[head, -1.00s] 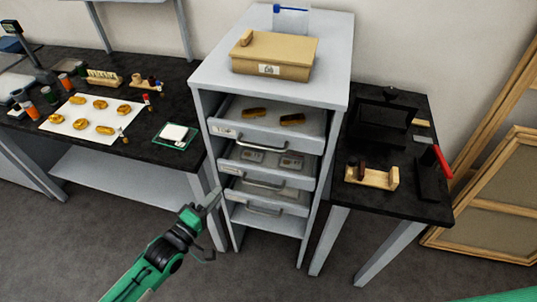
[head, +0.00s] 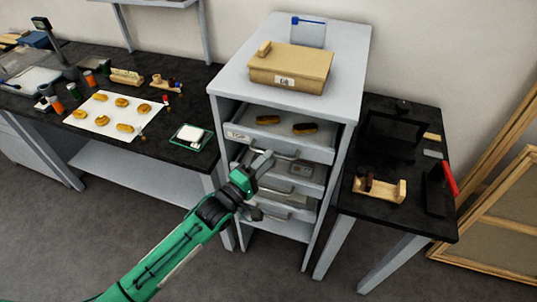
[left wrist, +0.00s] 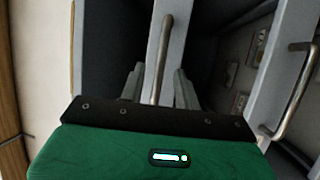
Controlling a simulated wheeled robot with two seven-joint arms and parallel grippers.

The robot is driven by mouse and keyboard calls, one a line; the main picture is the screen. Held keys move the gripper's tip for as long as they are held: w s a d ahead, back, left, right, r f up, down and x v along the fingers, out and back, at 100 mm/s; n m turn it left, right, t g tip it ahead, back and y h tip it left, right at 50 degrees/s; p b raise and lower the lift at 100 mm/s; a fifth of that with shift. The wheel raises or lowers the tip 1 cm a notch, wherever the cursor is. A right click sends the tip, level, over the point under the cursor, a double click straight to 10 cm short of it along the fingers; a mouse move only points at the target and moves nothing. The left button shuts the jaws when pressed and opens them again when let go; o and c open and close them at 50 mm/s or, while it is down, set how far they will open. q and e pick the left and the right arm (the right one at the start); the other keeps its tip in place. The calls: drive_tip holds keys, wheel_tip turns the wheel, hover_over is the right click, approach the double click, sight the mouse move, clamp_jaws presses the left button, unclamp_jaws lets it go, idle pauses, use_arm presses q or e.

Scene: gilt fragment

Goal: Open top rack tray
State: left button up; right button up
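The grey rack (head: 222,130) stands in the middle of the head view. Its top tray (head: 318,153) holds two brownish-gold pieces (head: 305,128). The tray's bar handle (head: 283,156) is partly hidden by my left gripper (head: 264,163). In the left wrist view, the bar handle (left wrist: 162,60) runs between the two fingers of my left gripper (left wrist: 160,88). The fingers are apart, one on each side of the bar, with gaps showing. A lower tray's handle (left wrist: 298,92) shows at the right there. My right gripper is out of view.
A tan box (head: 290,68) sits on top of the rack. A black bench with gold pieces on a white sheet (head: 113,115) stands left. A black table (head: 370,210) with a wooden holder (head: 380,188) stands close on the right. Lower trays (head: 300,188) sit under the top one.

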use_arm(q)
drive_tip(key=shift+x, duration=0.8)
clamp_jaws()
drive_tip(key=s+a+p, duration=0.3)
drive_tip(key=s+a, duration=0.1)
drive_tip(key=s, duration=0.9)
drive_tip(key=s+a+p, duration=0.3)
drive_tip(key=s+a, duration=0.2)
drive_tip(key=s, duration=0.9)
drive_tip(key=shift+s, duration=0.3)
